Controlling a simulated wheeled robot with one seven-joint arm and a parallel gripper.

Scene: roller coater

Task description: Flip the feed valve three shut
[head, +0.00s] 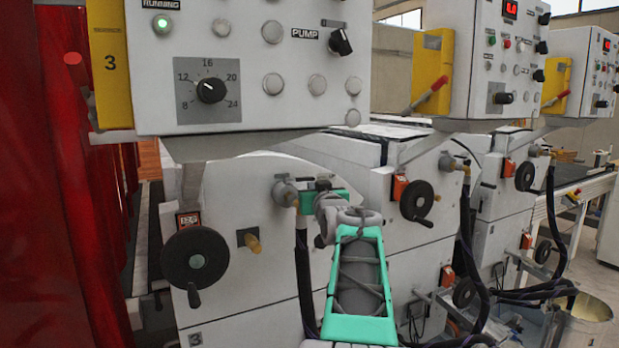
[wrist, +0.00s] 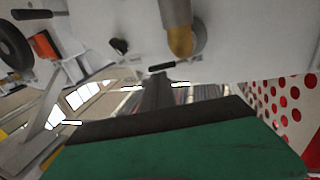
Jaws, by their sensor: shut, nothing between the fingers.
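The feed valve (head: 286,192) on the nearest machine, under the console marked 3, is a grey fitting on the white side panel with a dark hose below it. Its lever cannot be made out in the head view. My gripper (head: 318,198) is close to the valve's right side there, its fingertips hidden by the wrist. In the wrist view my gripper (wrist: 158,88) is shut and empty. A grey pipe with a tan end (wrist: 180,38) is just beyond the fingertips. I cannot tell whether they touch anything.
A black handwheel (head: 195,258) stands left of the valve and another handwheel (head: 416,202) right of it. The console (head: 240,110) overhangs above. Red curtains (head: 75,200) hang at the left. A metal bucket (head: 588,322) stands on the lower right.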

